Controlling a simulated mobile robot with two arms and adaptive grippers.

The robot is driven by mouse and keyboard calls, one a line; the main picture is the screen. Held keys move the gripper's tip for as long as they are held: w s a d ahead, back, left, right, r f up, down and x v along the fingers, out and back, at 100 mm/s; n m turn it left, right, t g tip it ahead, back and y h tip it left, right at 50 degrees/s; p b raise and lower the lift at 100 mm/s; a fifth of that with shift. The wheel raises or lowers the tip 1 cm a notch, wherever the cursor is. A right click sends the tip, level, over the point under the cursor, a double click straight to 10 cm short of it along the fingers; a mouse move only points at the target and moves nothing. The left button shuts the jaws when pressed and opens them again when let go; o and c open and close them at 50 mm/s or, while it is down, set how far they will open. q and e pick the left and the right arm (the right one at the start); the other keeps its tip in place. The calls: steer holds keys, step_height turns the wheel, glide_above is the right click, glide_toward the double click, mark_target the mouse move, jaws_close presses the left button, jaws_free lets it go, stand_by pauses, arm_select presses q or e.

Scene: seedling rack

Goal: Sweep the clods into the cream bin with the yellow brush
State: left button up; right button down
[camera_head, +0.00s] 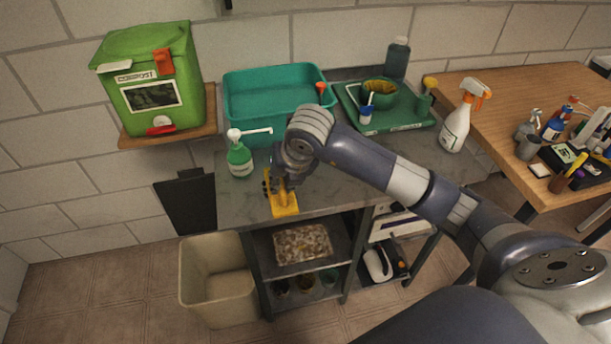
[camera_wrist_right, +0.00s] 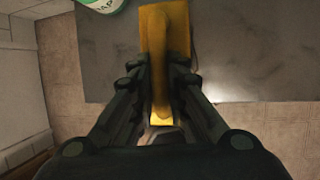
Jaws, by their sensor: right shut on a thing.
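My right gripper (camera_head: 275,186) is shut on the handle of the yellow brush (camera_head: 284,207), near the front left of the grey worktop (camera_head: 340,185). In the right wrist view the brush (camera_wrist_right: 176,28) lies between the fingers (camera_wrist_right: 160,66), its wide head over the worktop close to the edge. I cannot tell whether it touches the surface. The cream bin (camera_head: 187,290) stands on the floor left of the shelves, below the worktop's front left corner. It is open, and no clods show in the visible part. I cannot make out clods on the worktop.
A green pump bottle (camera_head: 239,160) stands left of my right gripper. Behind are a teal tub (camera_head: 260,97) and a green tray (camera_head: 400,124). A white spray bottle (camera_head: 456,127) stands at right. A green compost box (camera_head: 150,70) sits on a wall shelf.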

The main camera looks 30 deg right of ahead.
steer(key=w+a+b, duration=0.1)
steer(key=a, duration=0.4)
steer(key=w+a+b, duration=0.1)
steer(key=a, duration=0.4)
steer(key=w+a, duration=0.1)
steer(key=a, duration=0.4)
steer(key=shift+w+a+b, duration=0.3)
steer(key=shift+w+b, duration=0.05)
steer(key=shift+b, duration=0.05)
arm_select(q)
steer(key=shift+s+a+f, duration=0.1)
steer(key=shift+s+f, duration=0.25)
steer(key=shift+f, duration=0.5)
steer(key=shift+s+a+f, duration=0.1)
steer(key=shift+s+f, duration=0.2)
steer(key=shift+f, duration=0.5)
arm_select(e)
steer(key=shift+w+a, duration=0.15)
steer(key=shift+a, duration=0.45)
arm_select(q)
steer(key=shift+w+r, duration=0.1)
arm_select(e)
steer(key=shift+r, duration=0.1)
